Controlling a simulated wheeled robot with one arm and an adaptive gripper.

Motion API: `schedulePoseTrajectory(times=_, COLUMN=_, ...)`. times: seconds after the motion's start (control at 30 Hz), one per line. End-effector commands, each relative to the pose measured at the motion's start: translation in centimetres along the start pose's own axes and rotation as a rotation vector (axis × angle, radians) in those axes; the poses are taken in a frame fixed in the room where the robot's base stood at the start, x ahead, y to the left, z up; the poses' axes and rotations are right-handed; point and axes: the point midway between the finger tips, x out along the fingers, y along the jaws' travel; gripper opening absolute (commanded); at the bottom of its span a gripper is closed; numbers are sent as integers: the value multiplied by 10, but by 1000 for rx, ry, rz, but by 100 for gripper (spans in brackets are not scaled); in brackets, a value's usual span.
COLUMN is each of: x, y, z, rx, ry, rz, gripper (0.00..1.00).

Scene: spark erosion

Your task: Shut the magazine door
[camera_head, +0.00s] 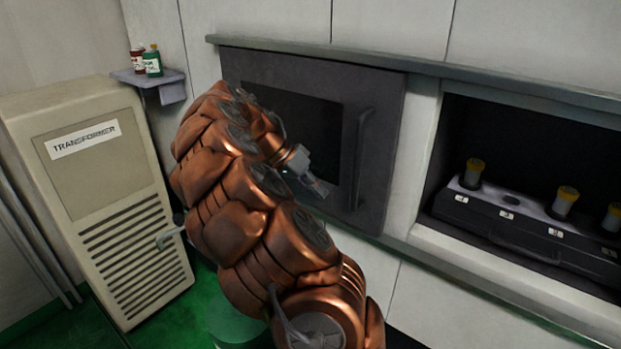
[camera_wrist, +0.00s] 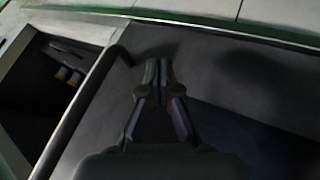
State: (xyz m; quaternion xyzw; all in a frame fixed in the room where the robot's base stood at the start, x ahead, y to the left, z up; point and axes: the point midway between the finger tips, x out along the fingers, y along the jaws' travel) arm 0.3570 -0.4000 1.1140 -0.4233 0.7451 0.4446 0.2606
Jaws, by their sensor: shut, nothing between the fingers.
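The magazine door (camera_head: 388,125) is a dark grey panel with a darker window and a vertical bar handle (camera_head: 357,160) near its right edge. It stands to the left of the magazine opening (camera_head: 530,135), which is uncovered. My gripper (camera_head: 320,188) is in front of the door, left of the handle, with its fingers together and empty. In the wrist view, the closed fingers (camera_wrist: 157,68) point at the door face (camera_wrist: 225,65). The handle (camera_wrist: 85,110) runs along their left, apart from them. I cannot tell whether the fingertips touch the door. My arm hides the door's lower left.
Inside the opening, a dark rack (camera_head: 500,212) holds several yellow-capped holders (camera_head: 565,200). A grey rail (camera_head: 290,48) runs above the door and opening. A beige transformer cabinet (camera_head: 100,190) stands at left, beside a small shelf (camera_head: 150,78) with bottles.

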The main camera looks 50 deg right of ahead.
Motion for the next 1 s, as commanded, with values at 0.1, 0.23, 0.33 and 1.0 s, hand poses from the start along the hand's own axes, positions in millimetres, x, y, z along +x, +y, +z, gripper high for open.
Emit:
schedulePoseTrajectory(times=0.1, x=13, y=2, z=-1, rx=2, ry=-2, rz=1, gripper=0)
schedulePoseTrajectory(times=0.23, x=31, y=2, z=-1, rx=1, ry=-1, rz=3, gripper=0)
schedulePoseTrajectory(times=0.33, x=37, y=8, z=-2, rx=2, ry=0, rz=2, gripper=0)
schedulePoseTrajectory(times=1.0, x=50, y=38, z=-4, rx=1, ry=1, rz=-2, gripper=0)
